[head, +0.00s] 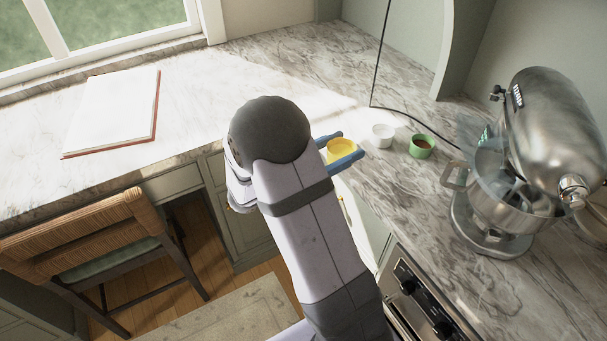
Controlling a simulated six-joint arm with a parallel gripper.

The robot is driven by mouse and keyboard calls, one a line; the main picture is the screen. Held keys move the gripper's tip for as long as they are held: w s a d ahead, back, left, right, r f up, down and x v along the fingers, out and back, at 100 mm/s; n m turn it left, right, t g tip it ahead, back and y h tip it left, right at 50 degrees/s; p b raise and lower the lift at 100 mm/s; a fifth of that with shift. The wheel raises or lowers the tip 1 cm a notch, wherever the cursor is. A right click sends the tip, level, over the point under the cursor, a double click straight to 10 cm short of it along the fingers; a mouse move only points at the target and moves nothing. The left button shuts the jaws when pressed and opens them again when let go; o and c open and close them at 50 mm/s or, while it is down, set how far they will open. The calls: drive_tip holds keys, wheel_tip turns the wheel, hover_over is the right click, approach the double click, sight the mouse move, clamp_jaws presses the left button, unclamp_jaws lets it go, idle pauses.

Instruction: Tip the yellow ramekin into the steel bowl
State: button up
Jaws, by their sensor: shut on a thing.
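The yellow ramekin (341,148) is between the two blue fingers of my gripper (343,152), which is shut on it. It looks upright, with its open top facing up, near the counter's front edge. Its contents are hard to make out. The steel bowl (503,210) sits on the stand mixer at the right, under the mixer head, which partly covers its opening. A handle sticks out from the bowl's left side. My gripper is well to the left of the bowl.
A white ramekin (382,134) and a green ramekin (422,146) with brown contents stand between my gripper and the mixer (555,120). A dark cord (378,60) runs behind them. A wicker chair (90,240) stands below the counter.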

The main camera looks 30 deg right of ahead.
drive_tip(key=s+d+r+m+g+p, duration=0.1)
drive_tip(key=s+d+r+g, duration=0.3)
drive_tip(key=s+d+r, duration=0.4)
drive_tip(key=s+d+r+m+g+y+p, duration=0.1)
drive_tip(key=s+d+r+m+g, duration=0.3)
drive_tip(key=s+d+r, duration=0.4)
drive_tip(key=s+r, duration=0.2)
drive_tip(key=s, duration=0.4)
drive_tip(key=shift+d+r+p, duration=0.15)
drive_tip(key=shift+r+p, duration=0.2)
drive_tip(key=shift+f+n+y+p, duration=0.1)
drive_tip(key=shift+n+y+p, duration=0.2)
drive_tip(key=shift+n+p, duration=0.45)
drive_tip(key=n+p, duration=0.3)
drive_tip(key=n, duration=0.1)
drive_tip(key=w+f+n+y+p, duration=0.1)
drive_tip(key=n+p, duration=0.2)
drive_tip(key=n, duration=0.1)
drive_tip(key=w+d+n+g+p, duration=0.1)
drive_tip(key=n+p, duration=0.2)
drive_tip(key=n, duration=0.1)
drive_tip(key=shift+f+y, duration=0.2)
drive_tip(key=shift+y, duration=0.2)
drive_tip(key=shift+p, duration=0.4)
